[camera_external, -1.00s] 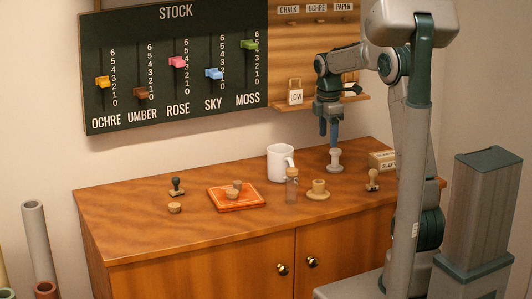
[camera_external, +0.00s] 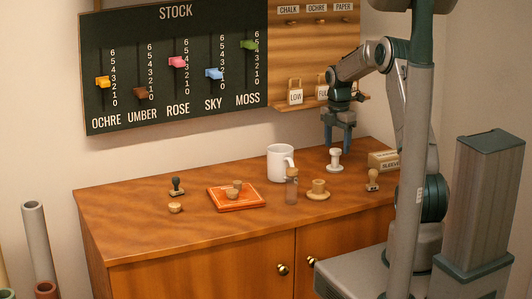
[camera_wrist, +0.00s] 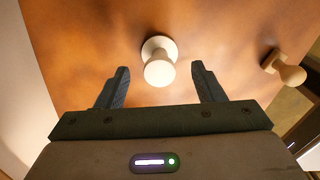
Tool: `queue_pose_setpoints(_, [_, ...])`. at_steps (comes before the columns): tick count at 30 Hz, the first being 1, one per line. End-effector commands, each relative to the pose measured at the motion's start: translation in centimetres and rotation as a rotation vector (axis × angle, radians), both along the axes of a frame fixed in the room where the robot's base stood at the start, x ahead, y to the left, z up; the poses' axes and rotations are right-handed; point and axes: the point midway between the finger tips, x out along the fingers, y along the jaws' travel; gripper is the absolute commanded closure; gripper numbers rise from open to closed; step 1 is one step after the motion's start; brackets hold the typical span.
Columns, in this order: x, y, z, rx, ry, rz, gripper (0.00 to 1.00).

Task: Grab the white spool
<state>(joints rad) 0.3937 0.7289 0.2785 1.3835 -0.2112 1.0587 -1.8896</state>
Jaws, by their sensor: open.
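The white spool (camera_external: 334,160) stands upright on the wooden cabinet top (camera_external: 130,220), right of the white mug. My gripper (camera_external: 339,148) is open just above it in the external view, with its blue fingers pointing down. In the wrist view the white spool (camera_wrist: 159,66) lies ahead of the gap between the two open fingers of my gripper (camera_wrist: 157,85). Its round top faces the camera, and neither finger appears to touch it.
A white mug (camera_external: 278,164) and a corked bottle (camera_external: 291,186) stand left of the spool. An orange tray (camera_external: 222,203) lies farther left.

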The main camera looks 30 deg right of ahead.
Motion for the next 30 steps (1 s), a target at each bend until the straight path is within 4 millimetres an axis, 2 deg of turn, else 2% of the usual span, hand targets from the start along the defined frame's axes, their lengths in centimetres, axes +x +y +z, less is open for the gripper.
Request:
queue_pose_setpoints(5, [-0.1,0.2,-1.1,0.0,0.002,0.0,0.38])
queue_pose_setpoints(13, [-0.1,0.6,-4.9,0.0,0.002,0.0,0.38])
queue_pose_setpoints(22, [0.0,0.6,-5.7,-0.001,0.0,-0.001,0.38])
queue_pose_setpoints(23, [0.0,0.6,-5.7,-0.001,0.0,-0.001,0.41])
queue_pose_setpoints(27, [0.0,0.6,-5.6,-0.001,0.0,-0.001,0.79])
queue_pose_setpoints(30, [0.0,0.6,-5.6,0.0,0.0,-0.001,0.8])
